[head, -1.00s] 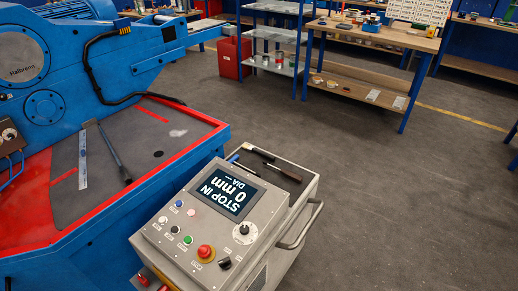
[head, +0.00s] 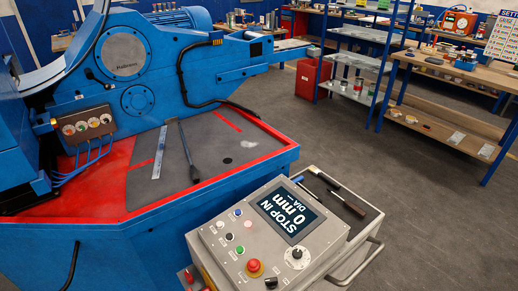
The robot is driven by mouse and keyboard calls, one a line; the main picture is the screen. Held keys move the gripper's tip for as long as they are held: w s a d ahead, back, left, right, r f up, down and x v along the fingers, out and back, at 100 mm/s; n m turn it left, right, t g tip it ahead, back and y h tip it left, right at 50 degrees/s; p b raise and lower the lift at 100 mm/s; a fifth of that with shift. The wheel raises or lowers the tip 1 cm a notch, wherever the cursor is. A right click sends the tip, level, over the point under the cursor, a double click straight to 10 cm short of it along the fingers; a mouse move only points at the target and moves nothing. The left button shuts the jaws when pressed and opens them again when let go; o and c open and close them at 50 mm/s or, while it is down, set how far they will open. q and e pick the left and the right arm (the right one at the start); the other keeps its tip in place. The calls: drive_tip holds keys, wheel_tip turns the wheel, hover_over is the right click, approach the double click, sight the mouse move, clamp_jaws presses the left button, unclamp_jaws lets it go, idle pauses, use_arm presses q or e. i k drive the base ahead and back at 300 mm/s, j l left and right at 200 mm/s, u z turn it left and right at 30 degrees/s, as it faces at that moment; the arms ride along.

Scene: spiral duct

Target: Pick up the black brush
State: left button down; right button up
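A long dark tool (head: 188,152) with a thin shaft and a thicker black end lies on the grey top of the blue machine, beside a steel ruler (head: 160,152). Another dark tool (head: 347,204) with a brownish-black handle lies in the tray on top of the grey control cabinet. A smaller black piece (head: 323,178) lies behind it in the same tray. I cannot tell for sure which of these dark tools is the black brush. Neither of my grippers shows in the head view.
The control cabinet (head: 225,262) has a screen, buttons and a side handle (head: 358,264). The blue machine (head: 110,238) fills the left. A blue shelf rack (head: 357,62), a red bin (head: 312,78) and workbenches (head: 455,72) stand behind. Grey floor (head: 430,220) is free at right.

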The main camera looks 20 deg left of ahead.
sight(331, 182)
drive_tip(key=u, duration=0.6)
drive_tip(key=i+l+u, duration=0.1)
drive_tip(key=l+u, duration=0.6)
drive_tip(key=l, duration=0.2)
drive_tip(key=l+u, duration=0.4)
